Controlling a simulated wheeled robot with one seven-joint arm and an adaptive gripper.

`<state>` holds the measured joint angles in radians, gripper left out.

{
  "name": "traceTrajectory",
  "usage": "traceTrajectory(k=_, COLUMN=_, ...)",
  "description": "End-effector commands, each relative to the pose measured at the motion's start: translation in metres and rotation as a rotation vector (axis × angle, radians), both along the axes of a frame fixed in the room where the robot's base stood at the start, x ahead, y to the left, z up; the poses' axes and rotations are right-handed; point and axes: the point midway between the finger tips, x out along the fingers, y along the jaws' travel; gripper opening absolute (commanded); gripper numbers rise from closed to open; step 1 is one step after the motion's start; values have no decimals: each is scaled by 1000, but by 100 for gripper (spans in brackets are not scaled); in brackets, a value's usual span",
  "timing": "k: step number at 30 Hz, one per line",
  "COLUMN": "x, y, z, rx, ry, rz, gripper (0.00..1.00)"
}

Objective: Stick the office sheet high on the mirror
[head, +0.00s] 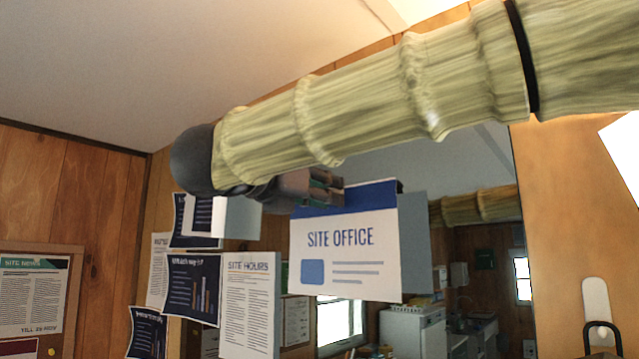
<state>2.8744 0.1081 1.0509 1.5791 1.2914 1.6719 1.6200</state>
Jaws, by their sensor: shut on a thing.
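The office sheet (343,250) is white with a blue top band and the words SITE OFFICE. It hangs upright from my gripper (328,188), which is shut on its top edge. The mirror (470,165) fills the middle of the head view behind the sheet, with its right edge against the wood wall. The sheet is in front of the upper part of the mirror. A grey sheet shape, seemingly its reflection, shows close at its right side. I cannot tell whether the sheet touches the glass.
The site hours sheet (250,305) and a dark chart sheet (192,288) hang lower left of the office sheet. More sheets hang around them. A notice board (38,300) is at far left. My arm crosses the upper view. The glass reflects a room with a white appliance.

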Motion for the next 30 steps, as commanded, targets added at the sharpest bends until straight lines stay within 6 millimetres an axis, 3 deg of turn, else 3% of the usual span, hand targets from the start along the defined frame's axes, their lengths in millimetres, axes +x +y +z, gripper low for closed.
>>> traceTrajectory(k=18, x=38, y=-29, z=3, rx=1, ry=1, rz=-1, gripper=0)
traceTrajectory(k=30, x=37, y=-28, z=-1, rx=1, ry=-1, rz=-2, gripper=0)
